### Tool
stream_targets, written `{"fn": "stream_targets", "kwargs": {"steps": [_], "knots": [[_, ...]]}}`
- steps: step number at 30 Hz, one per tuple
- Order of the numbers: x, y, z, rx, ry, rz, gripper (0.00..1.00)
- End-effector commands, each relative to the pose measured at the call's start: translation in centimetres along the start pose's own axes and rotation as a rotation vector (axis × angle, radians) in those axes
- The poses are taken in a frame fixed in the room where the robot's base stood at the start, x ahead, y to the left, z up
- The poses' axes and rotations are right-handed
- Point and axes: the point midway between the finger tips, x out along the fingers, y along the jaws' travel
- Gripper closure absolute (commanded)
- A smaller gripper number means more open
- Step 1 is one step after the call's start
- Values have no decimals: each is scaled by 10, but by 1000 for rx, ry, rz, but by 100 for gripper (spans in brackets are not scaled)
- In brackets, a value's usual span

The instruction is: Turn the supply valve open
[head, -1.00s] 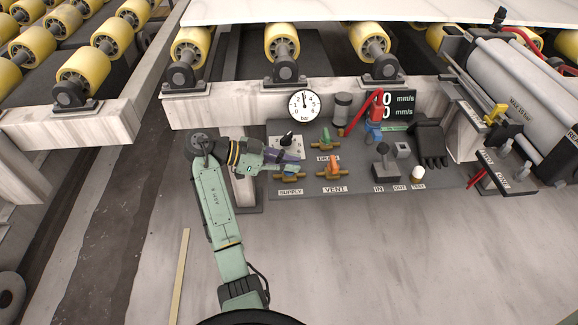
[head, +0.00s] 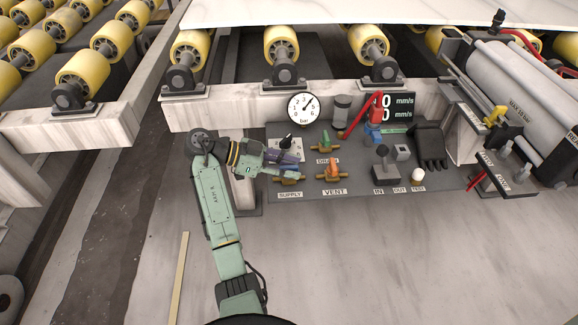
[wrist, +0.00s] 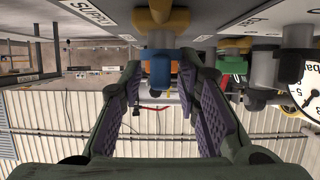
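The supply valve is a brass body (head: 289,181) above the SUPPLY label on the grey panel; its blue handle is mostly hidden by my gripper in the head view. In the wrist view the blue handle (wrist: 160,64) hangs from the brass body (wrist: 161,20), close to and between my fingertips. My gripper (head: 286,164) reaches in from the left at the valve. Its purple-padded fingers (wrist: 163,80) stand apart with a visible gap, and I cannot tell whether either touches the handle. The round bar gauge (head: 303,108) has its needle pointing up and right.
The orange-handled vent valve (head: 333,172) is just right of the supply valve. The green-handled drain valve (head: 325,142) and a black knob (head: 286,141) sit behind. A lever (head: 383,160) stands farther right.

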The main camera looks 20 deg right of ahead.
Motion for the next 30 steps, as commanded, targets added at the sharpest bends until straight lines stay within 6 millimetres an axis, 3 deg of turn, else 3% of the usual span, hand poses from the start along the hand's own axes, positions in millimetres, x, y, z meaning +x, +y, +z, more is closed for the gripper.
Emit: {"fn": "stream_targets", "kwargs": {"steps": [8,14,30], "knots": [[-1,0,0,1,1,-3,68],[-16,-1,-1,1,0,-6,68],[-108,0,0,-1,-2,-4,68]]}}
